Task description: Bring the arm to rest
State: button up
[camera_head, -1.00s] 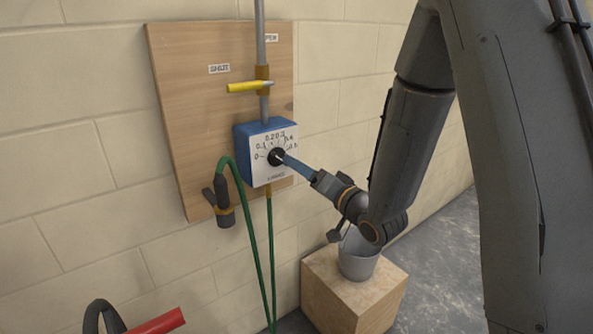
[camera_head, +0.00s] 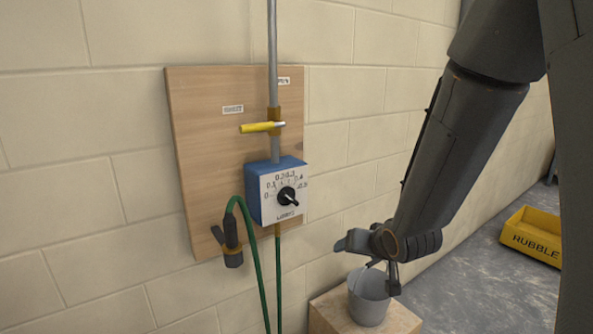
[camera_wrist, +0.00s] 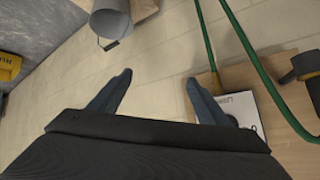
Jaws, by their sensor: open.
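My gripper (camera_wrist: 155,92) is open and empty in the wrist view, its two blue-grey fingers apart with bare wall between them. In the head view my arm comes down from the upper right, and its wrist is above the grey bucket (camera_head: 369,303). The blue dial box (camera_head: 283,190) with a white face and black knob is on the wall board, clear of the gripper. The dial box also shows at the right of the wrist view (camera_wrist: 236,104).
A wooden board (camera_head: 205,140) carries a pipe with a yellow lever (camera_head: 262,127) turned sideways. A green hose (camera_head: 258,270) hangs below with a dark nozzle (camera_head: 231,245). The bucket stands on a wooden block (camera_head: 325,318). A yellow rubble tub (camera_head: 533,236) is on the floor at right.

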jog(key=s+d+g+h, duration=0.1)
jog(key=s+g, duration=0.3)
jog(key=s, duration=0.6)
jog(key=s+d+f+n+g, duration=0.1)
jog(key=s+g, duration=0.3)
jog(key=s, duration=0.6)
jog(key=shift+s+d+h, duration=0.2)
jog(key=shift+d+h, duration=0.2)
jog(key=shift+d, duration=0.45)
